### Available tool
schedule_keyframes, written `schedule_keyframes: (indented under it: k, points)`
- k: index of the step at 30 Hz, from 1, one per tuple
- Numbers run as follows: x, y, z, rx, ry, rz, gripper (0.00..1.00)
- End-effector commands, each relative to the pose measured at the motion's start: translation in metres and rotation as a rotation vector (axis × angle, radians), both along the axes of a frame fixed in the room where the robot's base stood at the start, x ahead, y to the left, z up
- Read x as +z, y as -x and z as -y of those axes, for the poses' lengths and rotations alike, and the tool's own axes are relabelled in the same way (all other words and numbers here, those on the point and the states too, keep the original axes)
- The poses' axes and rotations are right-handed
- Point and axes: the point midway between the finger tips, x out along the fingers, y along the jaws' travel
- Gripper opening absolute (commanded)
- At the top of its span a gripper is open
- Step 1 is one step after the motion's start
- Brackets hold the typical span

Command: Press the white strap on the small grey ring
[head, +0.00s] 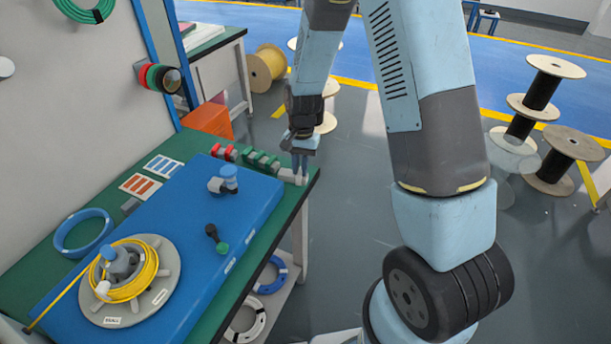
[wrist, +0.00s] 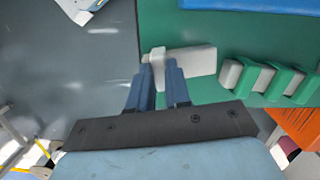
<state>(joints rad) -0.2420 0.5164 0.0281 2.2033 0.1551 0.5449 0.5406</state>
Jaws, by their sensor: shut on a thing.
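My gripper (head: 299,172) points down at the far right corner of the green table. Its blue fingers (wrist: 158,68) are shut on the white strap (wrist: 198,62), near one end of it. The strap lies at the table edge and appears to touch the green top; it also shows in the head view (head: 287,175), partly behind the fingers.
Green straps (head: 262,160) and red straps (head: 223,152) stand in a row beside the white one. The blue board (head: 185,235) carries a grey-blue fitting (head: 225,180) and a dark green-ended handle (head: 216,239). A blue hoop (head: 83,232) lies at left. Cable spools stand on the floor.

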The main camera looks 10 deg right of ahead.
Motion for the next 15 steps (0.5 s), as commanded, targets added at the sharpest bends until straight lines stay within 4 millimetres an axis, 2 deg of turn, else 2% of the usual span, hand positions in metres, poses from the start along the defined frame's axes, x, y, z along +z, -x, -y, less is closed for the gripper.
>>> schedule_keyframes:
  k: [15]
  points:
    - [0.033,0.0,0.0,0.0,-0.001,0.001,0.01]
